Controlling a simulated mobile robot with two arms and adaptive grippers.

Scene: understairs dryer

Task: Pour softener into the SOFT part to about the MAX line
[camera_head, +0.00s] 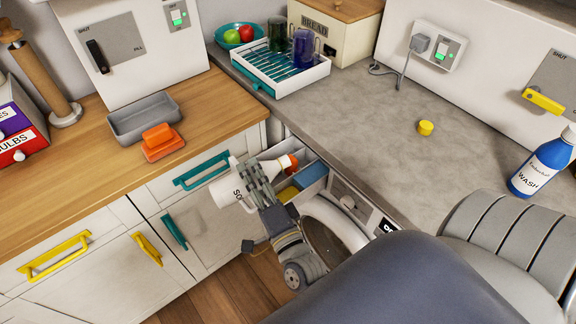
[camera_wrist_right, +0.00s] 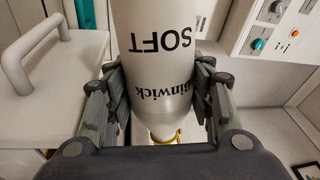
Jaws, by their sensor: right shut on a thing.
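My right gripper (camera_head: 257,184) is shut on the white softener bottle (camera_head: 227,192), around its body. The bottle is tipped over, its neck pointing right, at the open dispenser drawer (camera_head: 322,183). The drawer shows a yellow part (camera_head: 288,194) and a blue part (camera_head: 309,175). An orange patch shows at the bottle's neck end; I cannot tell what it belongs to. In the right wrist view the bottle (camera_wrist_right: 160,50) reads "SOFT" upside down between my fingers (camera_wrist_right: 160,82). Any stream, the liquid level and the MAX line cannot be made out. My left gripper is out of view.
A blue WASH bottle (camera_head: 541,166) and a yellow cap (camera_head: 425,128) stand on the grey counter (camera_head: 380,155). A rack (camera_head: 268,80) with cups is at the back. The washer's round door (camera_head: 335,225) is below the drawer. Cabinet handles (camera_head: 200,170) protrude at left.

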